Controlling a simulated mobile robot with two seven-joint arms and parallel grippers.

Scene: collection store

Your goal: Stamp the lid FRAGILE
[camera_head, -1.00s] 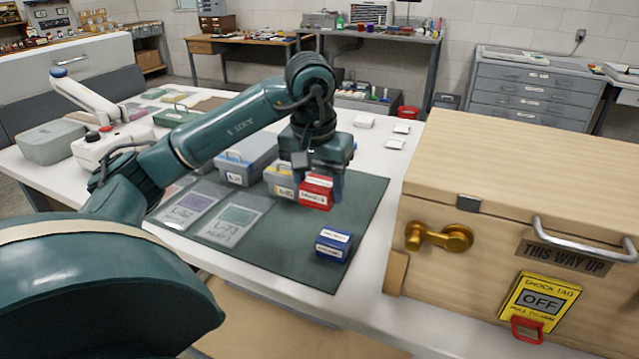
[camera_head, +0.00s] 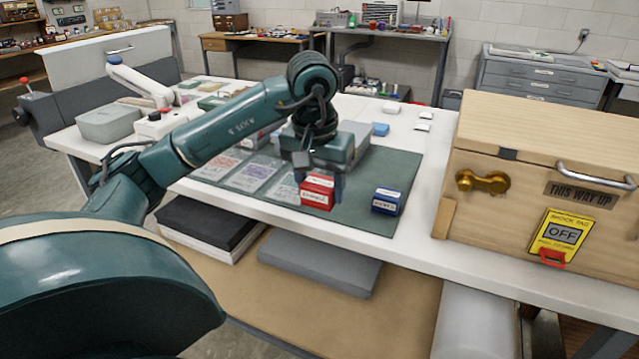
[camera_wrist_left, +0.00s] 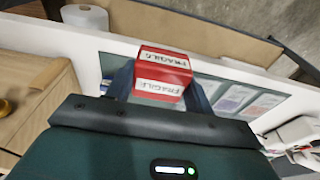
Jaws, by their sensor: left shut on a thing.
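My left gripper (camera_head: 322,172) is shut on the red stamp (camera_head: 317,193) with white FRAGILE labels. The stamp shows between the two fingers in the left wrist view (camera_wrist_left: 163,75). It appears held above the dark green mat (camera_head: 350,214), though the height of the gap is hard to judge. The wooden crate's lid (camera_head: 560,125) is closed, at the right of the head view, well to the right of the gripper. I see no FRAGILE mark on the part of the lid in view. My right gripper is not in view.
A blue stamp (camera_head: 386,201) stands on the mat right of the red one. The crate front carries a brass latch (camera_head: 483,183), a metal handle (camera_head: 596,176) and a yellow shock tag (camera_head: 560,236).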

